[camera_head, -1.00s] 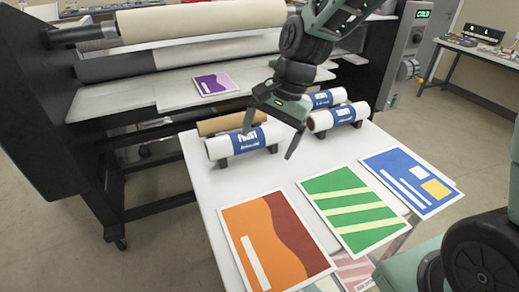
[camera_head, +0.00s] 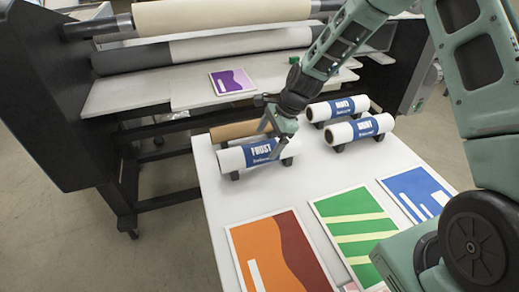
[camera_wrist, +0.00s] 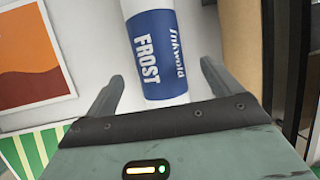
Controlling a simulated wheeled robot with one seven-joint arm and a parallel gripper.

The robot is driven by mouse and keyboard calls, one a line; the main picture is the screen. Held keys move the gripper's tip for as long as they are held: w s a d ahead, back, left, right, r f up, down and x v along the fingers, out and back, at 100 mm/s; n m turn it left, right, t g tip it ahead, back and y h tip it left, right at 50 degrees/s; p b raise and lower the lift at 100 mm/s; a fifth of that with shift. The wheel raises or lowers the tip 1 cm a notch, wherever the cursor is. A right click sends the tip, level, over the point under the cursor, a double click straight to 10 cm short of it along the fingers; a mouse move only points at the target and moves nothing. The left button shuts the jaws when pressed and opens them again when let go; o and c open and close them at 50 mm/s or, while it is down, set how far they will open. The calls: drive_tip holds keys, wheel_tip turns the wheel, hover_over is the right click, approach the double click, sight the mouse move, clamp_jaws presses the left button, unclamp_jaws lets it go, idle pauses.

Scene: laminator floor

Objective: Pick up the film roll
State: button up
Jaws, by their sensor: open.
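A white film roll with a blue FROST label (camera_head: 258,152) lies on small dark supports on the white table (camera_head: 215,188). It also shows in the wrist view (camera_wrist: 158,50), between the two fingers and running up out of the picture. My gripper (camera_head: 273,139) is open over the right part of this roll and holds nothing. In the wrist view my gripper (camera_wrist: 160,82) has one finger on each side of the roll, with gaps. I cannot tell how far above it the fingertips are. Two more blue-labelled white rolls, one behind (camera_head: 337,108) and one in front (camera_head: 360,130), lie to the right.
A brown roll (camera_head: 235,131) lies just behind the FROST roll. Orange (camera_head: 280,255), green (camera_head: 350,232) and blue (camera_head: 418,193) prints lie at the table's front. The laminator (camera_head: 60,100) with its large rollers stands behind, with a purple print (camera_head: 232,81) on its shelf.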

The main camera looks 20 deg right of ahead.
sight(263, 145)
drive_tip(key=shift+w+a+f, duration=0.1)
drive_tip(key=shift+a+f, duration=0.15)
drive_tip(key=shift+f, duration=0.3)
drive_tip(key=p+x, duration=0.1)
drive_tip(key=x, duration=0.1)
drive_tip(key=p+x, duration=0.1)
drive_tip(key=p, duration=0.1)
drive_tip(key=shift+a+f, duration=0.3)
drive_tip(key=shift+a, duration=0.15)
drive_tip(key=shift+a+f, duration=0.2)
drive_tip(key=shift+f, duration=0.5)
drive_tip(key=c, duration=1.4)
